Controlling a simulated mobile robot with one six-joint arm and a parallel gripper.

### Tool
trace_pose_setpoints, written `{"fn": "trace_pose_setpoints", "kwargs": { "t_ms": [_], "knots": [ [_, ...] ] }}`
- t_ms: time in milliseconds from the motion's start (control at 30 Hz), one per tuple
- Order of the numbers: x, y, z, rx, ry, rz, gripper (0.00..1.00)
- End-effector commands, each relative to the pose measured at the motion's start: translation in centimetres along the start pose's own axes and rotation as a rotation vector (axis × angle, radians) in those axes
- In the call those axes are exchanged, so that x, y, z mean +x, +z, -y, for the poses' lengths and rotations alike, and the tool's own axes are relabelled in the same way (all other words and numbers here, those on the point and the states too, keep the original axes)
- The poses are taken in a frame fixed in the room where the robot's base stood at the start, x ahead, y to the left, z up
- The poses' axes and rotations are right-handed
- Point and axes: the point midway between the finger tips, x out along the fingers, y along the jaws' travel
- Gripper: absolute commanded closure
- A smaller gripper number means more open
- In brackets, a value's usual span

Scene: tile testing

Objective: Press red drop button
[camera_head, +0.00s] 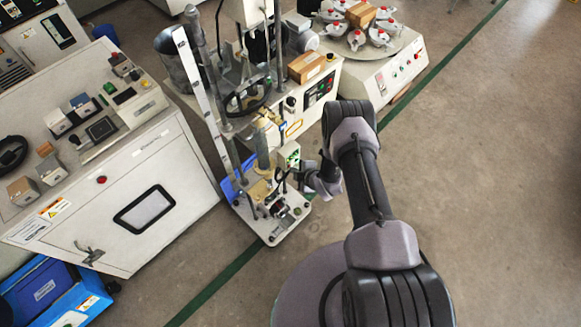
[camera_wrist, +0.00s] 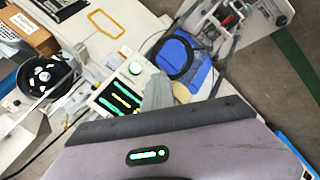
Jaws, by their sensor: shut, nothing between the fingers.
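My gripper (camera_head: 300,172) is at the test stand (camera_head: 285,225), close to a small pale control box (camera_head: 289,154). In the wrist view, the grey gripper body fills the lower part, and its shut fingertips (camera_wrist: 158,92) show beyond the dark edge, with nothing held. I cannot tell whether the fingertips touch the box.
A blue part (camera_wrist: 195,75) and a black ring (camera_wrist: 174,56) lie just beyond the fingertips. A tall white ruler (camera_head: 203,95) stands left of the stand. A cabinet (camera_head: 150,175) with a red button (camera_head: 101,180) is at left. Open floor (camera_head: 480,170) lies at right.

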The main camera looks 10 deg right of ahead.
Motion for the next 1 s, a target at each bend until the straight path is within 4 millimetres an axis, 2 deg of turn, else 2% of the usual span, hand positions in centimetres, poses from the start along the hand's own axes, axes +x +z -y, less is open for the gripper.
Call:
{"fn": "trace_pose_setpoints", "kwargs": {
  "t_ms": [400,700,1000],
  "knots": [
    [-1.2,0.8,0.8,0.001,-0.001,0.000,1.00],
    [-1.3,0.9,1.0,0.001,0.000,0.000,1.00],
    [-3.4,2.4,2.3,0.001,-0.001,0.001,1.00]
  ]
}}
